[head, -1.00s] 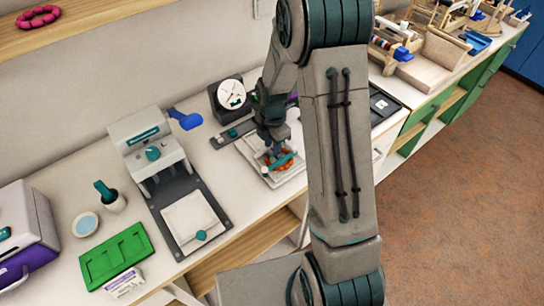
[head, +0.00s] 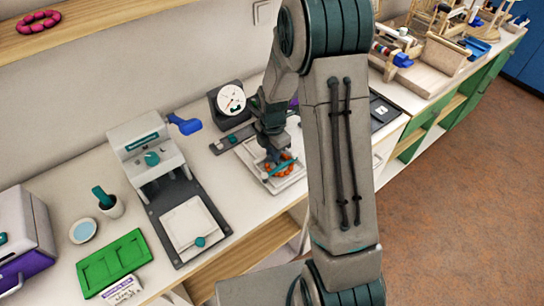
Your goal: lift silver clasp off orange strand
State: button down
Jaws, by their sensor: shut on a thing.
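My gripper (head: 275,158) points down over a white tray (head: 248,152) on the counter, partly behind my own arm. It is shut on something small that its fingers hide. Orange beads (head: 284,166), which look like the orange strand, lie in the tray right at the fingertips. A teal piece shows beside the beads. I cannot make out the silver clasp at this size, nor whether it touches the strand.
A round dial scale (head: 231,99) stands behind the tray. A grey press-like device (head: 150,150) with a white pad stands to the left, and a green tray (head: 114,263) lies further left. Wooden racks (head: 440,55) stand at the back right.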

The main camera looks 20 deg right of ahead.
jog(key=shift+r, duration=0.35)
dwell(0.6)
jog(key=shift+r+p, duration=1.85)
jog(key=shift+r, duration=0.6)
